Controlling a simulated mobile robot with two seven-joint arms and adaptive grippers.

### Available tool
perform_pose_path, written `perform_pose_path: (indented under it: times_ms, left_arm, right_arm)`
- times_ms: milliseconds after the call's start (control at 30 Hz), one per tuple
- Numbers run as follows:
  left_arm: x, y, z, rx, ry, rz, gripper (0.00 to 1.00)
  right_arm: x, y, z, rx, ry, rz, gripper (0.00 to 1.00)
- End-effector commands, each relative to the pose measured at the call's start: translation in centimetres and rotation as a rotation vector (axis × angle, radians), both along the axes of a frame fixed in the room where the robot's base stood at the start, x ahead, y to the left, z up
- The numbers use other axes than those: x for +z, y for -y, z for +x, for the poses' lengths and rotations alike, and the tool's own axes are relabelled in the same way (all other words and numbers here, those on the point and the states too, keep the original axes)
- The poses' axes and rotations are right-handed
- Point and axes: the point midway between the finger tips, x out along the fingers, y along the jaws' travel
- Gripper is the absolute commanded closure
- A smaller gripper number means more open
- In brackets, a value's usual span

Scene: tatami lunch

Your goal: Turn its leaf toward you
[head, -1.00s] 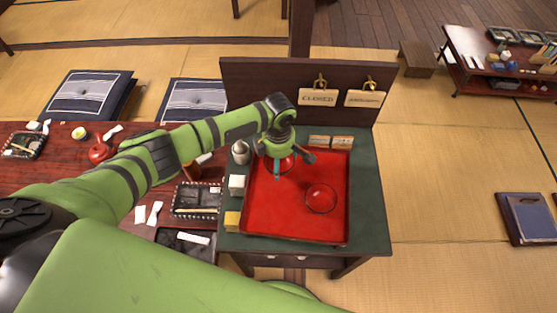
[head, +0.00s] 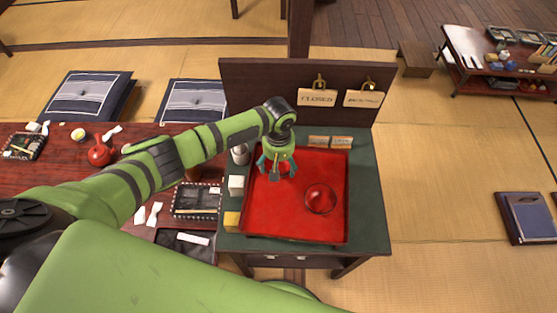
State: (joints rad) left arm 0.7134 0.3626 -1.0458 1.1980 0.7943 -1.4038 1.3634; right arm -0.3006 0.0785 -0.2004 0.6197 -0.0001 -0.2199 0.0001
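A round red bowl (head: 320,199) stands on the red tray (head: 300,228), right of the middle. No leaf mark can be made out on it at this size. My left gripper (head: 277,171) points down over the upper left part of the tray, up and left of the bowl and apart from it. Its fingers are partly spread. Red shows between them, and I cannot tell whether it is a red piece in their grasp or the tray behind. My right gripper is not in view.
The tray lies on a dark green table top (head: 371,215). A dark upright board with two hanging signs (head: 318,97) stands behind. The tray's lower left part is clear.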

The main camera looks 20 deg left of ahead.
Motion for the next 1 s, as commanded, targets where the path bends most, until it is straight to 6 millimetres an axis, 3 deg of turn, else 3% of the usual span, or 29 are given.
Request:
perform_pose_path:
  times_ms: [1000]
  left_arm:
    - [-1.2,0.0,0.06,0.003,0.001,-0.001,0.5]
  right_arm:
    - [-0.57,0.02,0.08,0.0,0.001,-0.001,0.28]
